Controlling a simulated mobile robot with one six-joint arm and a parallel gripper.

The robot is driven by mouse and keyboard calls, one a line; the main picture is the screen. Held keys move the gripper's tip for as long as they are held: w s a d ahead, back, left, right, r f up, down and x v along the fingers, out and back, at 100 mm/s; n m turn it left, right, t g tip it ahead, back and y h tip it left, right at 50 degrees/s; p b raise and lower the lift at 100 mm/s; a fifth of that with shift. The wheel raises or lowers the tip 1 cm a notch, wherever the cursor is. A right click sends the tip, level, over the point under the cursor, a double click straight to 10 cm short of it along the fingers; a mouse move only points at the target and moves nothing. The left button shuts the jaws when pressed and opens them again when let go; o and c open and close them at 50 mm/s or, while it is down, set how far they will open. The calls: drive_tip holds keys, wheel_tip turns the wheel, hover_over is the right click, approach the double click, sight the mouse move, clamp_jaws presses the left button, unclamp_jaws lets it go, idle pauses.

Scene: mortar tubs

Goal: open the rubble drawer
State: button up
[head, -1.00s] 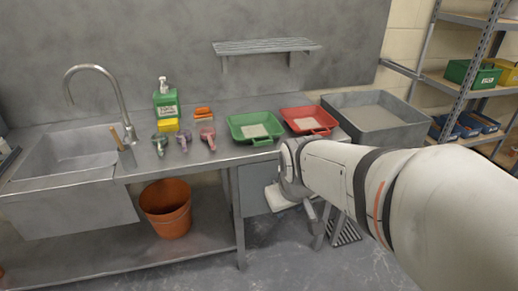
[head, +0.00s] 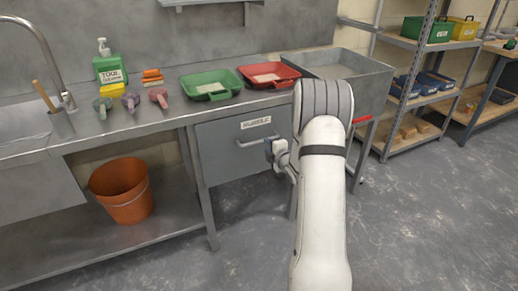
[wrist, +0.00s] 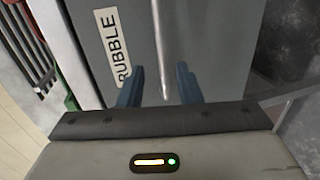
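The rubble drawer (head: 222,150) is a grey front under the steel bench, and it looks shut. Its white label (head: 256,122) reads RUBBLE in the wrist view (wrist: 112,45). A pale bar handle (head: 250,142) crosses the drawer front below the label. My gripper (head: 270,147) is at the right end of the handle in the head view. In the wrist view its two blue fingers (wrist: 158,88) are apart, with the handle (wrist: 160,45) running between them. I see a gap on both sides of the handle. Whether the fingertips touch the drawer front I cannot tell.
Green (head: 211,86) and red (head: 269,75) trays sit on the bench above the drawer. A grey tub (head: 365,92) stands to the right. An orange bucket (head: 122,190) is on the lower shelf at left. The floor in front is clear.

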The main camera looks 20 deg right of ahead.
sight(261, 141)
drive_tip(key=x, duration=0.8)
drive_tip(key=shift+f, duration=0.1)
drive_tip(key=shift+c, duration=0.4)
clamp_jaws()
drive_tip(key=shift+s, duration=0.1)
